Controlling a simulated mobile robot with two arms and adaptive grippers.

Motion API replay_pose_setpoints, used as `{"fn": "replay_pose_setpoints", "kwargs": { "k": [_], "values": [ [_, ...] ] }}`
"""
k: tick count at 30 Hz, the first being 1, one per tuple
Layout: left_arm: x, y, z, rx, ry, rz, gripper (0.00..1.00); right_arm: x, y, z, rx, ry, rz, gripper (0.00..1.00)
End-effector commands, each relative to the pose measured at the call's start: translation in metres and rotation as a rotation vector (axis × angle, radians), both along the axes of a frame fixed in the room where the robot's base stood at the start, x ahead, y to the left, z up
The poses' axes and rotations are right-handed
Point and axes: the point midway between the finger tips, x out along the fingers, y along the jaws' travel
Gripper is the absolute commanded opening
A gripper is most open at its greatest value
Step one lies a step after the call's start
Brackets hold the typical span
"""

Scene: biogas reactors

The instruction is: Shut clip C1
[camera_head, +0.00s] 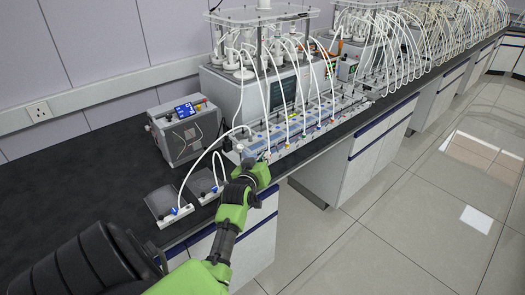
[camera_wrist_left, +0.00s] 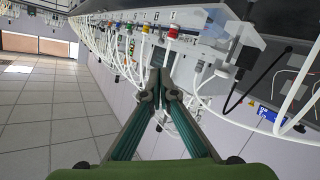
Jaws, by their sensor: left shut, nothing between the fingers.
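My left gripper (camera_head: 246,161) is at the near left end of a long row of tubes and coloured fittings on the bench edge. In the left wrist view its two fingers (camera_wrist_left: 159,84) meet at the tips, shut and empty. Beyond the tips are white tubes with small white clip-like parts, below a red fitting (camera_wrist_left: 173,32) and a yellow fitting (camera_wrist_left: 145,28). I cannot read a C1 label, so I cannot tell which part is clip C1 or whether it is open. Contact between the fingertips and any tube is unclear. My right gripper is not in view.
A grey box with a blue display (camera_head: 185,130) stands on the dark bench (camera_head: 85,165). Two flat grey plates (camera_head: 165,203) lie near the front edge, with a white tube looping beside them. Reactors (camera_head: 245,80) with many tubes stand behind the row. The floor at right is clear.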

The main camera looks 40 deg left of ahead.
Motion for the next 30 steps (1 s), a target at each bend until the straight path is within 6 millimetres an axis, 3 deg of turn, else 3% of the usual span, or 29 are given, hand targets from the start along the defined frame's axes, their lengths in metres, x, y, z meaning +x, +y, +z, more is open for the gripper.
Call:
{"fn": "replay_pose_setpoints", "kwargs": {
  "k": [10, 25, 28, 30],
  "values": [
    [-0.016, -0.007, 0.007, 0.000, 0.000, 0.000, 0.00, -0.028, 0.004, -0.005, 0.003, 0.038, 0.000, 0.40],
    [-0.016, -0.007, 0.006, -0.001, 0.000, 0.000, 0.00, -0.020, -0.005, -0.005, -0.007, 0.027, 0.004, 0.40],
    [-0.015, -0.011, -0.002, -0.002, 0.013, -0.007, 0.00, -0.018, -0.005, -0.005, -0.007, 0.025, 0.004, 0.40],
    [-0.013, -0.019, -0.022, -0.005, 0.044, -0.025, 0.00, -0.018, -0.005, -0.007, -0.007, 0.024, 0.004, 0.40]
  ]
}}
